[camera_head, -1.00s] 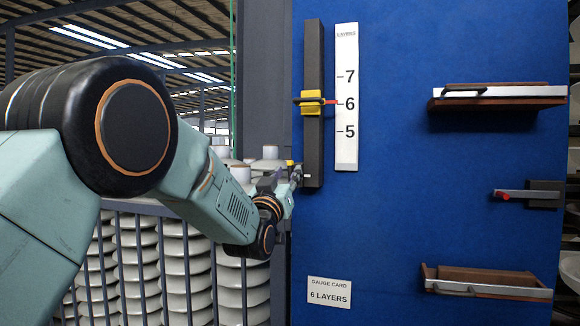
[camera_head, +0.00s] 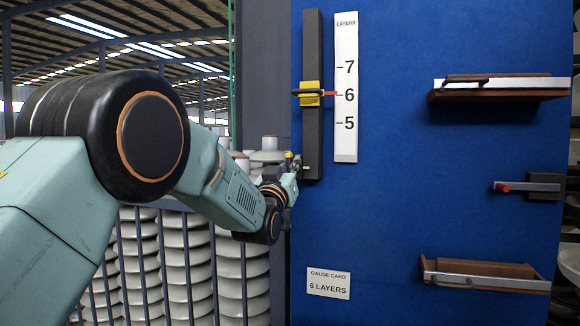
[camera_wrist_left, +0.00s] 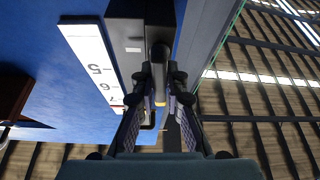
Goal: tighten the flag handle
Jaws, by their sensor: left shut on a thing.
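The dark vertical rail (camera_head: 313,110) carries a yellow slider (camera_head: 311,94) with a red pointer (camera_head: 331,93) at about the 6 mark of the white layers scale (camera_head: 346,120). My left gripper (camera_head: 293,165) is at the rail's lower end, on its left side. In the left wrist view, the two fingers of my left gripper (camera_wrist_left: 160,85) are shut on a dark, rounded handle (camera_wrist_left: 159,52), which seems to be the flag handle. Its far part and how tight it sits cannot be told. The scale (camera_wrist_left: 95,65) also shows there, upside down. My right gripper is not in view.
The blue panel (camera_head: 400,200) bears an upper shelf (camera_head: 500,95), a small bracket with a red tip (camera_head: 530,187) and a lower tray (camera_head: 490,270) at right. A gauge card (camera_head: 328,284) reads 6 layers. Insulator stacks (camera_head: 185,260) stand behind bars at left.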

